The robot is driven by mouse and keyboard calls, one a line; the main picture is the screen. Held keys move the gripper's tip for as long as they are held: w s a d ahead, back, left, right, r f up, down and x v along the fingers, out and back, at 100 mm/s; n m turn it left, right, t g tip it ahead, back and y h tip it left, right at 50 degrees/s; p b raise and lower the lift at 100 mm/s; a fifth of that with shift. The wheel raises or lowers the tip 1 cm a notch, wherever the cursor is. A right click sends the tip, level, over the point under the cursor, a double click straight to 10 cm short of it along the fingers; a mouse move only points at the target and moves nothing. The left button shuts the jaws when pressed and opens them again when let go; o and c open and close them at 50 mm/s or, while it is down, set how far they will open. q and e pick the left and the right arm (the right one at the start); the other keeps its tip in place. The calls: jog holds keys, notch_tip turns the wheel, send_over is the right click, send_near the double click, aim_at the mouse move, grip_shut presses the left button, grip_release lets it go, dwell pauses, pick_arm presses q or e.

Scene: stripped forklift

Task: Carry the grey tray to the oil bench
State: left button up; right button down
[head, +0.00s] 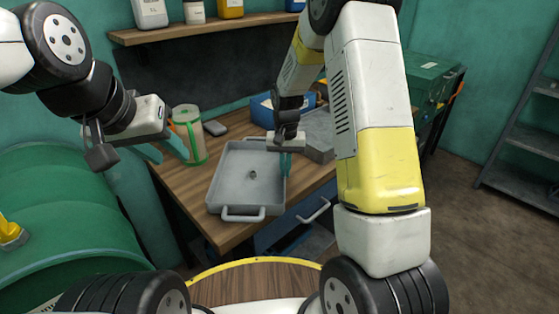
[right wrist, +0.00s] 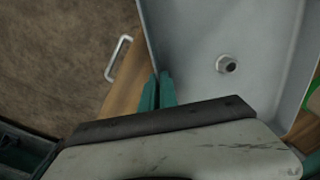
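The grey tray (head: 228,184) lies on a wooden-topped bench (head: 240,231), a handle at its near end. A small bolt or nut (head: 252,174) is on its floor, also visible in the right wrist view (right wrist: 227,64). My right gripper (head: 286,164) is at the tray's right wall. In the right wrist view, its teal fingers (right wrist: 158,92) are close together, on either side of the tray's wall (right wrist: 150,40); the contact itself is hard to see. My left gripper (head: 163,150) is open and empty, above and left of the tray. Which bench is the oil bench is not clear.
A cream canister with green bands (head: 188,135) stands behind the tray's left. A blue bin (head: 265,110) and a grey box (head: 318,133) are behind right. A green drum (head: 70,205) is left. Bottles line the shelf (head: 205,29). Open floor lies right.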

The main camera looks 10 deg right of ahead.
jog(key=shift+f, duration=0.55)
jog(key=shift+f, duration=0.1)
jog(key=c, duration=1.6)
grip_release()
jog(key=shift+f, duration=0.1)
jog(key=shift+c, duration=0.2)
notch_tip(320, 180, up, 12)
jog(key=s+d+r+n+t+y, duration=0.1)
jog(key=s+d+r+t+y, duration=0.15)
jog(key=s+r, duration=1)
jog(key=s+d+r+n+t, duration=0.1)
jog(key=s+r+t, duration=0.1)
jog(key=s, duration=1)
jog(key=shift+s+r+t, duration=0.2)
jog(key=shift+r+t, duration=0.05)
jog(key=shift+t, duration=0.6)
